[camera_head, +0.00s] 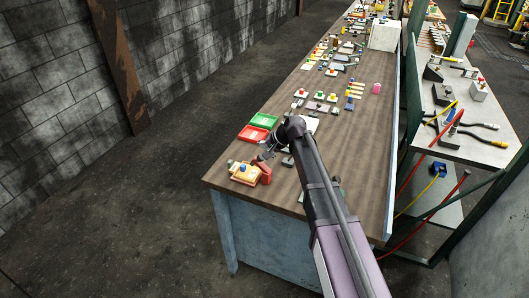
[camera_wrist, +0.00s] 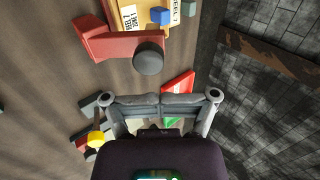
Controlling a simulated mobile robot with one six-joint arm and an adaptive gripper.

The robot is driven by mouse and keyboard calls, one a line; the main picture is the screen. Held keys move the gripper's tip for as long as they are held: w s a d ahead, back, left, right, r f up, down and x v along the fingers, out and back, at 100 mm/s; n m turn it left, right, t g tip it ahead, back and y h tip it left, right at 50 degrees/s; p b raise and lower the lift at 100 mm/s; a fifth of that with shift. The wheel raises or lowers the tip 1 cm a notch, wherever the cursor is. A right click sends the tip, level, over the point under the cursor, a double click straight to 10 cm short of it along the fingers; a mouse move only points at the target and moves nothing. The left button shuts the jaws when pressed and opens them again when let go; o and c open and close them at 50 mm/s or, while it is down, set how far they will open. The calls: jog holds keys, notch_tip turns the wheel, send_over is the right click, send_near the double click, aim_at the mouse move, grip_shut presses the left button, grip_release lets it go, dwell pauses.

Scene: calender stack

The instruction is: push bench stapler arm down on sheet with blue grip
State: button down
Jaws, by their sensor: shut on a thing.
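The bench stapler (camera_wrist: 125,45) is red with a round dark knob (camera_wrist: 148,60) at the end of its arm. In the head view it shows as a small red block (camera_head: 265,175) at the near left table corner. The yellow-orange sheet (camera_wrist: 131,18) has white labels and a blue grip (camera_wrist: 159,15), and lies against the stapler; it also shows in the head view (camera_head: 236,177). My gripper (camera_wrist: 161,104) has its fingers drawn together, beside and apart from the knob in the wrist picture. What is between the fingertips cannot be made out.
A green tray (camera_head: 265,119) and a red tray (camera_head: 252,133) lie behind the stapler on the wooden table (camera_head: 335,130). Several small coloured parts stand farther back. The table's left edge is close to the sheet. A side shelf (camera_head: 470,142) holds pliers.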

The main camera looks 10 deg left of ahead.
jog(key=shift+w+a+f+h+p, duration=0.15)
jog(key=shift+a+h+p, duration=0.35)
jog(key=shift+a+h, duration=0.25)
jog(key=shift+a+h, duration=0.2)
jog(key=shift+h, duration=0.05)
jog(key=shift+w+a+f+h, duration=0.1)
jog(key=shift+a+f+h, duration=0.1)
jog(key=shift+h, duration=0.1)
jog(key=shift+r+p, duration=0.1)
jog(key=shift+p, duration=0.2)
dwell(1.2)
jog(key=s+d+r+p, duration=0.2)
jog(key=d+r+p, duration=0.6)
jog(key=r+p, duration=0.2)
jog(key=shift+d+r+p, duration=0.25)
jog(key=shift+d+p, duration=0.05)
jog(key=shift+d, duration=0.1)
dwell(0.4)
jog(key=shift+d, duration=0.1)
dwell(0.4)
